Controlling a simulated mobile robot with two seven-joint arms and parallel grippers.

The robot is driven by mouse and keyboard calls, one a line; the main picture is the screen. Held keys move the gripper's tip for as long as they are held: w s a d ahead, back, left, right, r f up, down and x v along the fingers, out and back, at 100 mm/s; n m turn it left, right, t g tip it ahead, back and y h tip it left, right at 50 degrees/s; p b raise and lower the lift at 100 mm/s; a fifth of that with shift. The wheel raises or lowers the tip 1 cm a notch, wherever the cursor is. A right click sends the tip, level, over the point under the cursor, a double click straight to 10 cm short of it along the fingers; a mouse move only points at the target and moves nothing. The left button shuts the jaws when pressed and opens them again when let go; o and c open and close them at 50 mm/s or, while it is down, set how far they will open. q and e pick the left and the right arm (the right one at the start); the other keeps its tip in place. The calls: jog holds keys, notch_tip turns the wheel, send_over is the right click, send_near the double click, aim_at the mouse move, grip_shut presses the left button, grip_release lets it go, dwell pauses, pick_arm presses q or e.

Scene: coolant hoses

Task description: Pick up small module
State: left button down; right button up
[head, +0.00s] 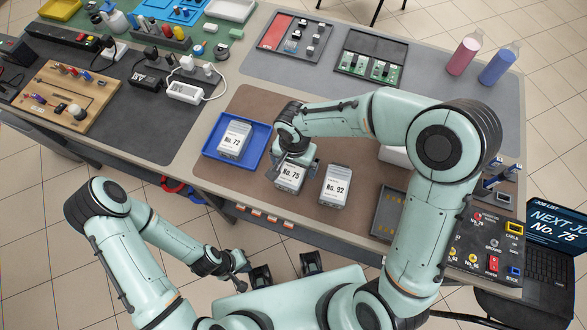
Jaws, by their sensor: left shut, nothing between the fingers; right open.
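Three small modules with white number labels are in the head view. Module No. 75 (289,178) stands on the brown mat, partly hidden by my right gripper. Module No. 92 (335,186) stands just to its right. Module No. 73 (235,138) sits in the blue tray (213,150) to the left. My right gripper (291,163) is open, low over the far end of module No. 75; whether the fingers touch it is hard to tell. My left gripper (240,281) is shut and empty, below the table's front edge.
A laptop (553,240) at the right reads "NEXT JOB No. 75". A dark tray (388,212) and a control panel (485,245) lie right of the modules. Pink (465,55) and blue (498,65) bottles stand at the back right. The mat left of No. 75, near the front, is clear.

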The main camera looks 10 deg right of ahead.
jog(key=shift+f, duration=0.55)
jog(key=shift+c, duration=0.3)
jog(key=shift+r, duration=0.1)
jog(key=c, duration=1.4)
jog(key=shift+o, duration=0.2)
